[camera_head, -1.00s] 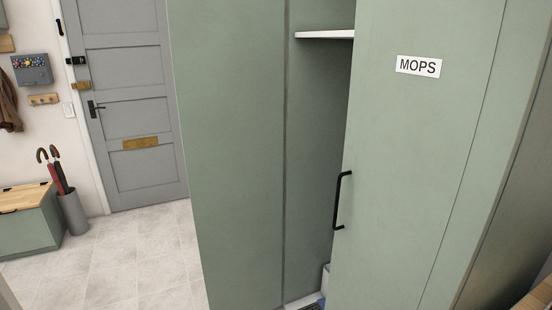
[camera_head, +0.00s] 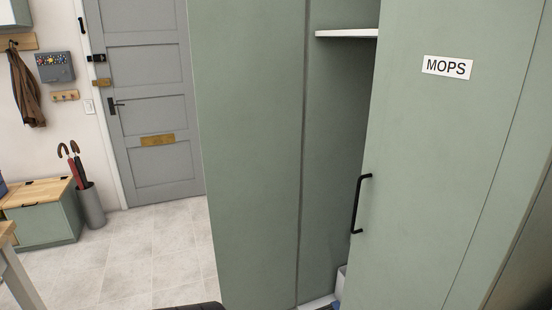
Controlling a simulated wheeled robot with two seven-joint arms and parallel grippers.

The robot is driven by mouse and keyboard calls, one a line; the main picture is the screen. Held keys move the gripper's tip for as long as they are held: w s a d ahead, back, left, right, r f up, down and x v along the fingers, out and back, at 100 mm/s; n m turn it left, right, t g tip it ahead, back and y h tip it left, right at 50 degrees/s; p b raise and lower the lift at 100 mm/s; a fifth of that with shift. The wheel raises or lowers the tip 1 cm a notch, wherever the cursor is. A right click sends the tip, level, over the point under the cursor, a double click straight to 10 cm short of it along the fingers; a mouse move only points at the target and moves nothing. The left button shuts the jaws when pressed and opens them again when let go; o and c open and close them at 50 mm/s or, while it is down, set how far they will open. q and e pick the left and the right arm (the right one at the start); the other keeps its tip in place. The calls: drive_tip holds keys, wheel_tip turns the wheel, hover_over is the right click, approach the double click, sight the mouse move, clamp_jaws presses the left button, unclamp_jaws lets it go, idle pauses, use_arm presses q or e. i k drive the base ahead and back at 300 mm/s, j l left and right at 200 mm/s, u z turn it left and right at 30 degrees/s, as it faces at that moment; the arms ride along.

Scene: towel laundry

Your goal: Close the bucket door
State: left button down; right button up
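A tall green cabinet (camera_head: 250,150) stands in the middle, with a shelf (camera_head: 346,33) inside it. Its green door (camera_head: 430,170) carries a white "MOPS" label (camera_head: 447,67) and a black bar handle (camera_head: 361,204). The door stands open, with a dark gap between it and the cabinet's left side. Low in the gap a white object (camera_head: 341,281) shows in part; I cannot tell whether it is a bucket. No gripper shows clearly. A dark shape at the bottom edge may be part of my arm.
A grey panelled door (camera_head: 150,100) stands at the back left. An umbrella stand (camera_head: 90,206) and a green chest (camera_head: 45,215) with a wooden top are at the left. Tiled floor (camera_head: 150,250) is clear left of the cabinet. A table corner (camera_head: 8,232) shows at the left edge.

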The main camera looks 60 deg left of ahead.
sight(247, 56)
drive_tip(key=j+z, duration=0.15)
drive_tip(key=j, duration=0.45)
drive_tip(key=k+j+z, duration=0.2)
drive_tip(key=j, duration=0.4)
drive_tip(key=j+z, duration=0.15)
drive_tip(key=j, duration=0.45)
drive_tip(key=k+j, duration=0.1)
drive_tip(key=j, duration=0.35)
drive_tip(key=k+j, duration=0.1)
drive_tip(key=j, duration=0.4)
drive_tip(key=k+j, duration=0.1)
drive_tip(key=j, duration=0.35)
drive_tip(key=k+j+z, duration=0.1)
drive_tip(key=j, duration=0.35)
drive_tip(key=k+j, duration=0.1)
drive_tip(key=j, duration=0.4)
drive_tip(key=k+j, duration=0.15)
drive_tip(key=j, duration=0.3)
drive_tip(key=k+j, duration=0.1)
drive_tip(key=j, duration=0.35)
drive_tip(key=k+j+z, duration=0.1)
drive_tip(key=j, duration=0.35)
